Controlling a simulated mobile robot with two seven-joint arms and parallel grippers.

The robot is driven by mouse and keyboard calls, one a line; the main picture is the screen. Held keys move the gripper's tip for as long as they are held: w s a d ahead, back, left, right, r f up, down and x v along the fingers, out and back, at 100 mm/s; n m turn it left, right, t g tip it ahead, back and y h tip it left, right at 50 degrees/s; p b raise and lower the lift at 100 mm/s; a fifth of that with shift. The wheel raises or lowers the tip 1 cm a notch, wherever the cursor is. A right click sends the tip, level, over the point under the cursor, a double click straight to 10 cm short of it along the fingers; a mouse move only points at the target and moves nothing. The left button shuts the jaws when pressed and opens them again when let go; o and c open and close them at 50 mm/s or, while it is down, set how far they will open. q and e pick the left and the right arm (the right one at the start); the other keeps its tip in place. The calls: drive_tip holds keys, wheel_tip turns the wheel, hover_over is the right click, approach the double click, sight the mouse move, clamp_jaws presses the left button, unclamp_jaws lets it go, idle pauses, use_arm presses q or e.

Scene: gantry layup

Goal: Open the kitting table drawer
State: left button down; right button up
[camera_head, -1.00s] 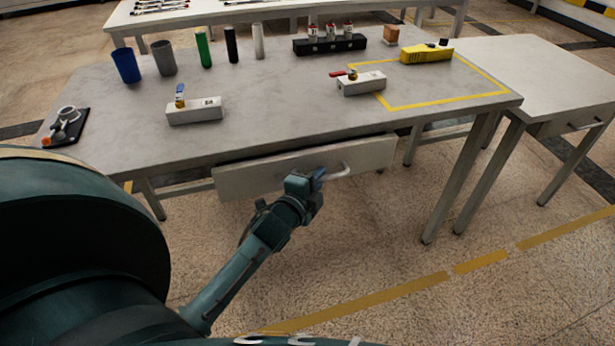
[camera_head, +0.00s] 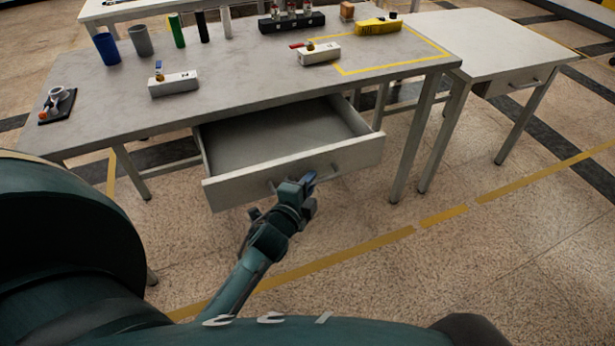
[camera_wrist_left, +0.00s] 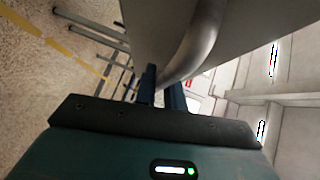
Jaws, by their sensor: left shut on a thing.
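The kitting table (camera_head: 110,105) has its drawer (camera_head: 270,133) pulled well out toward me, and the visible inside looks empty. The drawer's curved bar handle (camera_head: 328,174) is on its front panel. My left gripper (camera_head: 306,184) is at the handle, shut on it. In the left wrist view the handle (camera_wrist_left: 196,42) runs down between the fingers of my left gripper (camera_wrist_left: 162,90), with the drawer front behind it. The gripper hides part of the handle in the head view. My right gripper is not in view.
On the tabletop stand several cups and cylinders, a black rack (camera_head: 291,22), a yellow tool (camera_head: 378,25) and two white blocks with valves (camera_head: 174,84) (camera_head: 319,54). A second table (camera_head: 490,50) stands at the right. The floor before the drawer is clear apart from my arm.

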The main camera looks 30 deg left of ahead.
use_arm(q)
drive_tip(key=shift+s+d, duration=0.6)
drive_tip(key=shift+d, duration=0.1)
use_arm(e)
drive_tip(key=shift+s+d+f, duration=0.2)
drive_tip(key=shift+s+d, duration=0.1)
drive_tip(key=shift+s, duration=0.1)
use_arm(q)
drive_tip(key=c, duration=1.5)
unclamp_jaws()
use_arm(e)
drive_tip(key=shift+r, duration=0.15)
use_arm(q)
drive_tip(key=shift+s, duration=0.1)
